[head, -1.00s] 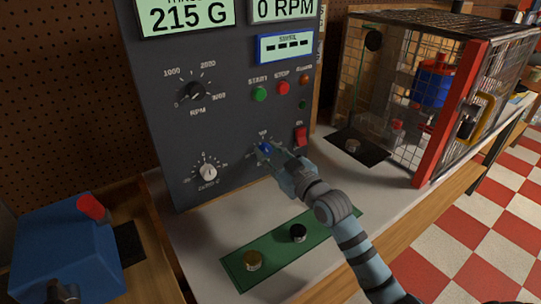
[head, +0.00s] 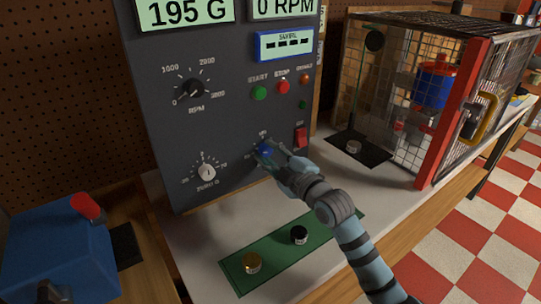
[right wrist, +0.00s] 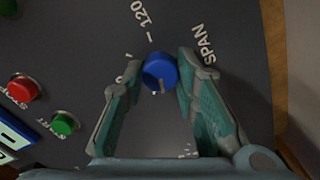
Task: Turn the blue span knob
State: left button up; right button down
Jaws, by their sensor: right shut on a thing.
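The blue span knob (head: 264,150) sits low on the right of the dark grey control panel (head: 228,130). My right gripper (head: 268,153) reaches it from the lower right and is shut on it. In the right wrist view the blue knob (right wrist: 160,71) lies between the two fingertips of my right gripper (right wrist: 160,76), one on each side, with the "SPAN" label beside it. The top left display (head: 186,12) reads 195 G. My left gripper is not in view.
A white zero knob (head: 207,172) and black RPM knob (head: 190,90) are on the panel's left. A red switch (head: 300,137) is close above my gripper. A green mat (head: 275,258) with two weights lies in front. A mesh cage (head: 400,95) stands to the right.

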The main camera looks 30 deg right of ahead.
jog(key=shift+f, duration=0.1)
dwell(0.5)
jog(key=c, duration=1.2)
grip_release()
jog(key=shift+c, duration=0.2)
jog(key=s+d, duration=0.1)
jog(key=s, duration=1.1)
jog(key=shift+d, duration=0.35)
jog(key=shift+d, duration=0.1)
